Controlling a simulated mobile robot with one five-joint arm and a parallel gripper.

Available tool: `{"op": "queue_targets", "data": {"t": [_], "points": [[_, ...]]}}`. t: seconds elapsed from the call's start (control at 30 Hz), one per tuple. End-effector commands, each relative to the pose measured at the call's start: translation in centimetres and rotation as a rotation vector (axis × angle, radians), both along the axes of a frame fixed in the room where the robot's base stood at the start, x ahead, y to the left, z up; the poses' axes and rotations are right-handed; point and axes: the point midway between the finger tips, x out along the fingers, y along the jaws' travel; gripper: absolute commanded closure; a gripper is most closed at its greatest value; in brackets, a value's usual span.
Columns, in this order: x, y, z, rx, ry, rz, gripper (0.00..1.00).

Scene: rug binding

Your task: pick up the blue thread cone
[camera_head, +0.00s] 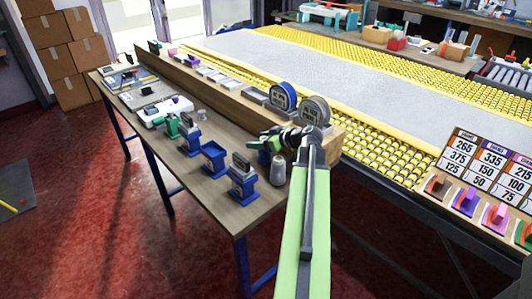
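My arm reaches up from the bottom of the view, and my gripper (272,141) is over the right end of the narrow wooden bench (222,217). The fingers are small and dark, and I cannot tell whether they are open or shut. I cannot clearly make out a blue thread cone. A small dark green-blue shape shows just under the gripper, too small and partly hidden to name. A grey cone-like spool (278,170) stands on the bench just below the gripper, apart from it.
Blue clamp-like tools (242,182) stand on the bench left of the grey spool. A blue reel (283,97) and a grey reel (315,111) stand behind the gripper. Yellow rollers (385,158) carry a grey rug (330,78). Cardboard boxes (62,62) are stacked at left.

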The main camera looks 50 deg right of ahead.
Motion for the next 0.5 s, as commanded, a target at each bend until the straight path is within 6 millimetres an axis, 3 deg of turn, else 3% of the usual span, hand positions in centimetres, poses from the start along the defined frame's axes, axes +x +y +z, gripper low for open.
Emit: {"op": "queue_targets", "data": {"t": [0.07,0.43,0.5], "points": [[-0.01,0.01,0.02,0.000,0.000,0.000,0.49],[-0.03,0.00,0.01,0.000,0.000,0.000,0.97],[-0.04,0.00,0.02,0.000,0.000,0.000,1.00]]}}
